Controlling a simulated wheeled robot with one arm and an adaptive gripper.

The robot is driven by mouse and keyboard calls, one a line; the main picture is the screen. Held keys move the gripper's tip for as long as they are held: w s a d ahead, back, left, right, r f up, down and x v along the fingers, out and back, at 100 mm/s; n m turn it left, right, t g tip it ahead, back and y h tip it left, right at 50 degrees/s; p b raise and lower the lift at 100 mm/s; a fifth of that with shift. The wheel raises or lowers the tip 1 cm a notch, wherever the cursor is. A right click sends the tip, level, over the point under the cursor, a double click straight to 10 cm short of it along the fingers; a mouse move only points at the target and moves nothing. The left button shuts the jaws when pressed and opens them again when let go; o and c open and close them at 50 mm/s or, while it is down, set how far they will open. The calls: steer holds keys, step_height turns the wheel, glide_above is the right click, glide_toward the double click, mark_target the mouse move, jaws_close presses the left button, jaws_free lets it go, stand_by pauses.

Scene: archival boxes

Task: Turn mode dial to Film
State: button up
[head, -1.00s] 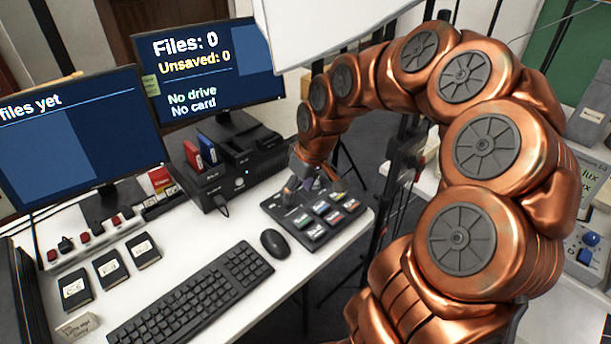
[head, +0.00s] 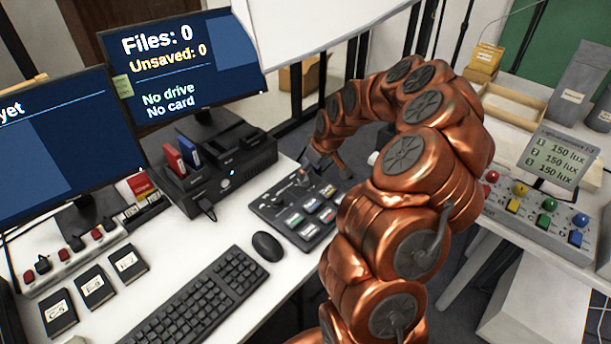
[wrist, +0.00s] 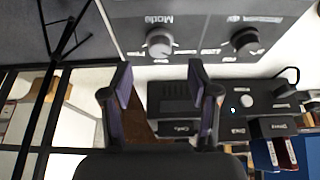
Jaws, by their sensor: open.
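The mode dial (wrist: 160,42) is a light grey round knob on the dark control panel, with the word "Mode" upside down beside it in the wrist view. A darker knob (wrist: 245,41) sits to its right. The control panel (head: 262,207) with several coloured buttons lies on the white desk in the head view. My gripper (wrist: 160,82) is open and empty, its two purple-padded fingers apart. In the wrist view the mode dial appears just beyond the fingertips, between them sideways, with no contact visible.
A mouse (head: 267,246) and keyboard (head: 185,305) lie in front of the panel. A black dock (head: 215,175) with red and blue cartridges stands left of it. Two monitors stand behind. A second bench with a lux console (head: 540,220) is at right.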

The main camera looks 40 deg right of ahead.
mark_target(306, 179)
steer(key=shift+p+x, duration=0.55)
steer(key=shift+x, duration=2)
steer(key=shift+c, duration=0.3)
jaws_close()
steer(key=shift+s+f, duration=0.1)
